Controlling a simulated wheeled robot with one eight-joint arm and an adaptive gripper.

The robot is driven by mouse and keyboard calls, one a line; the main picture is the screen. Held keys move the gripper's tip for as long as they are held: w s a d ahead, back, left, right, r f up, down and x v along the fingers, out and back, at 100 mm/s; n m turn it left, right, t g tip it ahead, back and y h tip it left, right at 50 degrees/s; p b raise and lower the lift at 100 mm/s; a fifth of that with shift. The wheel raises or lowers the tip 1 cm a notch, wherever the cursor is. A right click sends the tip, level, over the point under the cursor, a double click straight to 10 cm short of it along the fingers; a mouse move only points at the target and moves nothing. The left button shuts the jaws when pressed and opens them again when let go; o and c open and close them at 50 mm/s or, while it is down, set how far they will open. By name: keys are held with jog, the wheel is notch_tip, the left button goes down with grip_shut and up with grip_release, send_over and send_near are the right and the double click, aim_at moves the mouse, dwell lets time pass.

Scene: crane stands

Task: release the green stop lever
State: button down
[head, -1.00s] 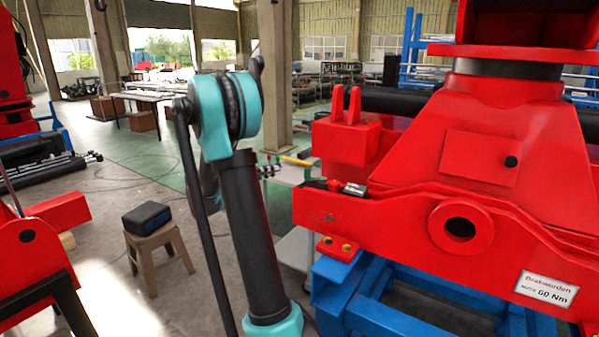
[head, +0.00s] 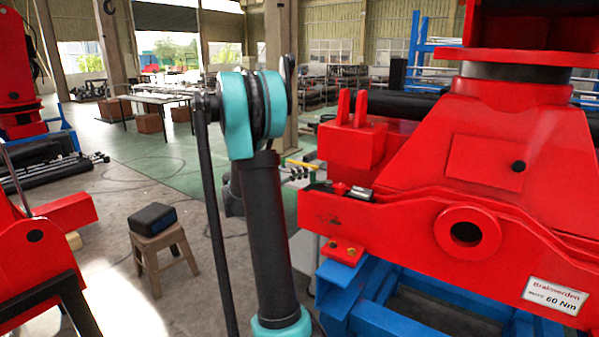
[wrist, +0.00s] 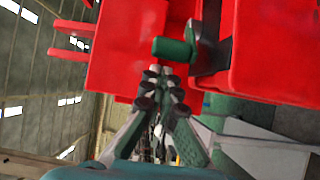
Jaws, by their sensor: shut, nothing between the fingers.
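The green stop lever (wrist: 172,48) shows in the wrist view as a short green cylinder, end toward the left, beside a dark metal piece and between red blocks of the crane stand. My gripper (wrist: 158,80) is shut and empty, its fingertips just below the lever's green end in the picture. Whether they touch it I cannot tell. In the head view, small dark jointed parts right of my arm look like my gripper (head: 300,173), near the left end of the red crane stand (head: 390,215). I cannot make out the lever there.
A blue frame (head: 345,285) stands under the red crane stand. A stool (head: 160,245) with a dark box (head: 152,219) stands on the floor at the left. More red machinery (head: 35,265) is at the left edge. The floor between is open.

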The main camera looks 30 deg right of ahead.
jog(key=shift+s+a, duration=0.25)
jog(key=shift+s, duration=0.2)
jog(key=shift+s+a+n+t, duration=0.2)
jog(key=shift+n+t, duration=0.2)
jog(key=shift+t, duration=0.1)
